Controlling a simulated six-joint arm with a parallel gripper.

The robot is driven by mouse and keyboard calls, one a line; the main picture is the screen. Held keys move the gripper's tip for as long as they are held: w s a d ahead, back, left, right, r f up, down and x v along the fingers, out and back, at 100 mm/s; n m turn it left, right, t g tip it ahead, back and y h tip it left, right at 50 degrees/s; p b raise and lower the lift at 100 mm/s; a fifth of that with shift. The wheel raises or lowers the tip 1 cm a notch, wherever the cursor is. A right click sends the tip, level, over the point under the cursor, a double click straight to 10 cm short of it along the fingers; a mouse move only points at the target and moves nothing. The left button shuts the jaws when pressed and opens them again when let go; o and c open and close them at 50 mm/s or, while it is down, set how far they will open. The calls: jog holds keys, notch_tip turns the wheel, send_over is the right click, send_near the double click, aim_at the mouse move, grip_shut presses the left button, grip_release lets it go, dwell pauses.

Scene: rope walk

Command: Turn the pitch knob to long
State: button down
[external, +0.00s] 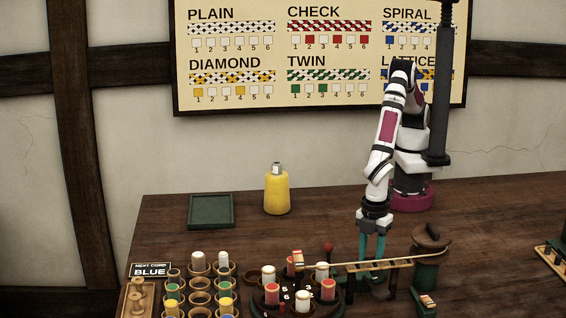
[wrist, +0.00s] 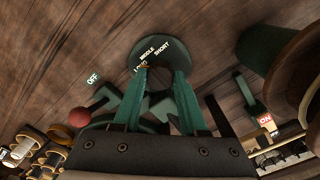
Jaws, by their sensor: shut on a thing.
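The pitch knob's round dark green dial (wrist: 142,48) shows in the wrist view, with the words LONG, MIDDLE and SHORT along its far edge. LONG is partly covered by my left finger. My gripper (wrist: 164,76) points down at the dial, with its teal fingers on either side of the knob and shut on it. The knob itself is mostly hidden between the fingers. A small yellowish mark shows by the left fingertip, near LONG; I cannot tell surely if it is the pointer. In the external view my gripper (external: 372,256) is low at the table, behind the wooden ladder-like strip (external: 372,265).
A red ball-topped lever (wrist: 80,117) stands left of my gripper, near an OFF label (wrist: 93,79). An ON label (wrist: 265,119) is at the right. A large green drum (external: 428,268) stands close on the right. A round carrier with bobbins (external: 272,293) is on the left.

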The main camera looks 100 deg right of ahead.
dwell(0.3)
jog(key=c, duration=0.7)
grip_release()
jog(key=shift+c, duration=0.2)
notch_tip(320, 180, up, 16)
